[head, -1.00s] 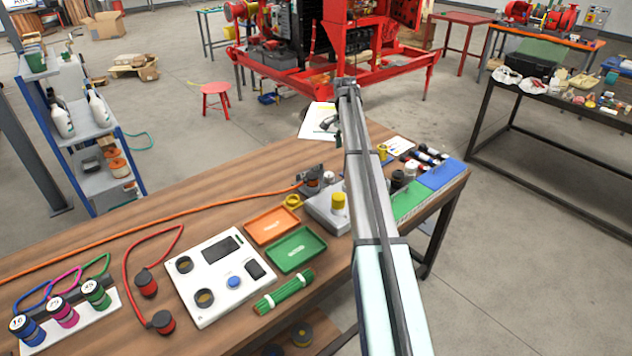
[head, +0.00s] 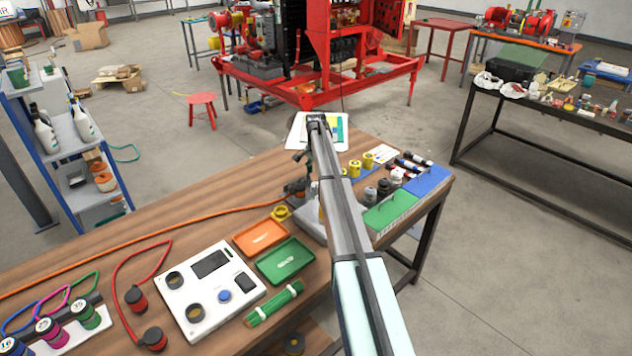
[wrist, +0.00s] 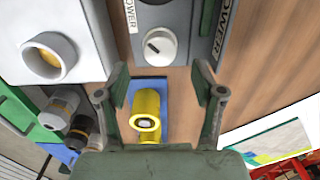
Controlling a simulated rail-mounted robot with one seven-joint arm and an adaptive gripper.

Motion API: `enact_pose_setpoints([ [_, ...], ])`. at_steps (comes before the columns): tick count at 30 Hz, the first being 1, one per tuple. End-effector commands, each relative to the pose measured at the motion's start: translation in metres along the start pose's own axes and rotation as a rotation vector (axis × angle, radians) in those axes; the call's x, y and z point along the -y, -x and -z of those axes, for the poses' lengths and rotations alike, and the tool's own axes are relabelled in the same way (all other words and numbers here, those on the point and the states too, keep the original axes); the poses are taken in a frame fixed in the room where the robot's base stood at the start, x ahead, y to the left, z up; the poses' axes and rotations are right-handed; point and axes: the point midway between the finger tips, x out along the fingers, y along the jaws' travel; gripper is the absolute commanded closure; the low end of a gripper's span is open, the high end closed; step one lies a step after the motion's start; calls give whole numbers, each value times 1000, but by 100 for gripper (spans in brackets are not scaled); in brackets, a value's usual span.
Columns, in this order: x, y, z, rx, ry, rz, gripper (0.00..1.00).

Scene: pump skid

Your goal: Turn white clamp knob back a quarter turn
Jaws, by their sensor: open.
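A white round knob (wrist: 160,46) with a dark mark across its face sits on a grey panel in the wrist view, beside "POWER" lettering. I take it for the clamp knob. My gripper (wrist: 160,82) is open, its two fingers apart and below the knob in the picture. The knob lies ahead of the gap between the fingertips, and neither finger appears to touch it. A yellow cylinder (wrist: 147,107) on a blue base shows between the fingers. In the head view my arm covers the knob's area.
A pale block with a white-rimmed round part (wrist: 48,60) stands left of the fingers. Yellow cylinders (head: 355,168), a green tray (head: 285,261) and an orange tray (head: 260,236) are near my arm on the wooden bench (head: 190,215). Papers (wrist: 270,145) lie at lower right.

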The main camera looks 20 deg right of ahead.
Motion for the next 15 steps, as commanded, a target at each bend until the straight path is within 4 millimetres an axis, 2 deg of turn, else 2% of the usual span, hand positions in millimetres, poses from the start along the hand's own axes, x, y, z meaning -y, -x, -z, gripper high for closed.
enact_pose_setpoints([
  [3,0,-19,0,1,0,-2,32],
  [9,0,-42,0,0,0,-1,32],
  [15,0,-50,0,0,0,0,32],
])
